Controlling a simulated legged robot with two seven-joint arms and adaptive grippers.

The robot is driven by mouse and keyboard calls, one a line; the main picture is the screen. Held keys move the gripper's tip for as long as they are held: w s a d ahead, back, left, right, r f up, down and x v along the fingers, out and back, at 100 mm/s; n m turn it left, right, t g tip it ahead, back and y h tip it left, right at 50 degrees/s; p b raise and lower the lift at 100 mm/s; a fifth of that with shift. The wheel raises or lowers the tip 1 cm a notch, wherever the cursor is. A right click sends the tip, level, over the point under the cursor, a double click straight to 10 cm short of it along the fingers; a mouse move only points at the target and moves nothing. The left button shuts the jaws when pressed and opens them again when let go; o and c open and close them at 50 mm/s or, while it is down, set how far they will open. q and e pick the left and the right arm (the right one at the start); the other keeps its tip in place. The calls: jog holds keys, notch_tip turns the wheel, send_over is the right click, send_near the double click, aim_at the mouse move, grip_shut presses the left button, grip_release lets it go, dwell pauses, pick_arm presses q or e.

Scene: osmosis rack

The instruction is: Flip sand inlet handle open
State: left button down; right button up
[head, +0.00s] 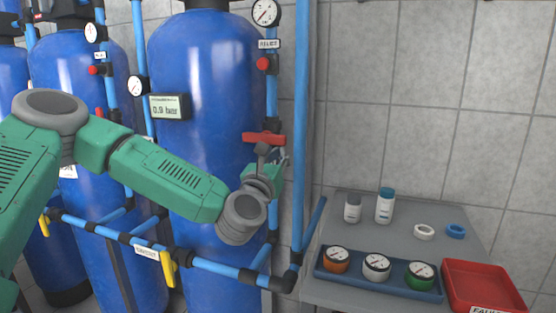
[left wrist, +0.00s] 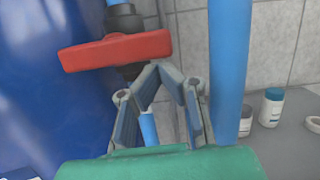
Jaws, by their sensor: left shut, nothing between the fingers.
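A red valve handle (head: 263,138) sits on the blue vertical pipe beside the large blue tank, set crosswise to the pipe. It also shows in the left wrist view (left wrist: 115,50), lying nearly level across the pipe. My left gripper (head: 281,158) is just below and to the right of the handle, partly hidden behind my wrist. In the left wrist view the fingers (left wrist: 163,72) meet at their tips, shut and empty, below the handle's right end. I cannot tell whether they touch it. My right gripper is not in view.
A thick blue pipe (left wrist: 230,70) stands close to the right of my fingers. The big blue tank (head: 200,80) is on the left. A grey table (head: 335,290) at the right holds bottles, rings, a blue tray (head: 330,278) of gauges and a red bin (head: 478,272).

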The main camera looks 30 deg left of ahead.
pick_arm(q)
jog(key=shift+n+b, duration=0.4)
jog(key=r+n+y+b, duration=0.1)
jog(key=n+b, duration=0.2)
jog(key=r+n+g+y+b, duration=0.1)
jog(key=n+b, duration=0.2)
jog(key=b, duration=0.1)
jog(key=d+n+g+y+b, duration=0.1)
jog(key=n+b, duration=0.2)
jog(key=n, duration=0.1)
jog(key=shift+w+r, duration=0.1)
jog(key=shift+r, duration=0.3)
jog(key=shift+s+a+r+b, duration=0.1)
jog(key=shift+a+r+b, duration=0.25)
jog(key=shift+r+b, duration=0.65)
jog(key=shift+s+a+r+b, duration=0.1)
jog(key=shift+a+r+b, duration=0.3)
jog(key=shift+b, duration=1.15)
jog(key=shift+a+r+b, duration=0.35)
jog(key=shift+r+b, duration=0.35)
jog(key=shift+b, duration=0.55)
jog(key=shift+r, duration=0.15)
